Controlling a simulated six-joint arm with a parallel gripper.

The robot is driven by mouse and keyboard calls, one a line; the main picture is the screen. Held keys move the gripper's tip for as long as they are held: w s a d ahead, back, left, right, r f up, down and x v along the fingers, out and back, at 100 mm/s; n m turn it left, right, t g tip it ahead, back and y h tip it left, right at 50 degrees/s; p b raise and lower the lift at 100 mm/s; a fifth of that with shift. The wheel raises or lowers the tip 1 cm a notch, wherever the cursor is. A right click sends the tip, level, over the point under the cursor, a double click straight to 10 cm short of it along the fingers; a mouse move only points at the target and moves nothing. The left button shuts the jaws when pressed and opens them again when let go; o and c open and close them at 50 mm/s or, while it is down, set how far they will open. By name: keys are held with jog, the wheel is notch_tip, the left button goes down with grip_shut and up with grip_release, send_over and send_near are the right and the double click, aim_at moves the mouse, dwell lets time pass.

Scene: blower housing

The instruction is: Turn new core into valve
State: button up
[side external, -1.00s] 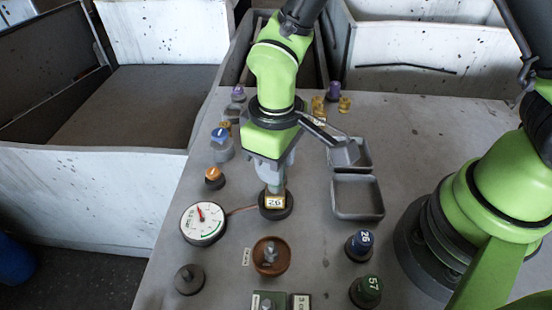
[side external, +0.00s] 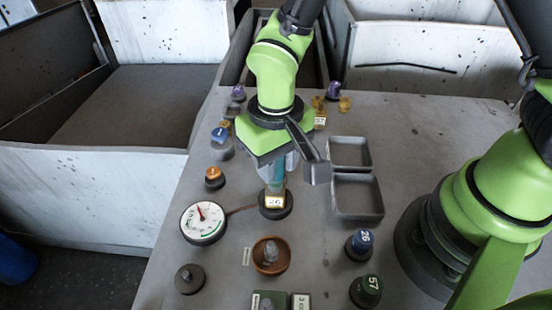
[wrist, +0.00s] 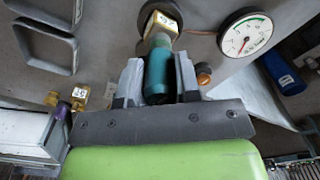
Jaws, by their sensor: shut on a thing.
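My gripper (side external: 277,172) points down over the valve and is shut on a teal cylindrical piece (wrist: 158,74). In the wrist view the piece stands between the two pale fingers. The valve (side external: 276,205) has a round dark base and a tag reading 26; it also shows in the wrist view (wrist: 157,22). The lower end of the teal piece lines up with the top of the valve and appears to meet it. No separate core can be made out; the joint is too small and partly hidden.
A dial gauge (side external: 204,223) joins the valve by a thin hose on the left. A brown bowl (side external: 271,268) with a small grey part stands in front. Two grey trays (side external: 357,212) and blue (side external: 360,243) and green (side external: 366,290) capped pieces are to the right.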

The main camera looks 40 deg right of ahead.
jog(key=m, duration=0.3)
jog(key=m, duration=0.3)
jog(key=shift+m, duration=0.4)
jog(key=m, duration=0.4)
jog(key=shift+m, duration=0.3)
jog(key=shift+a+m, duration=0.1)
jog(key=shift+m, duration=0.7)
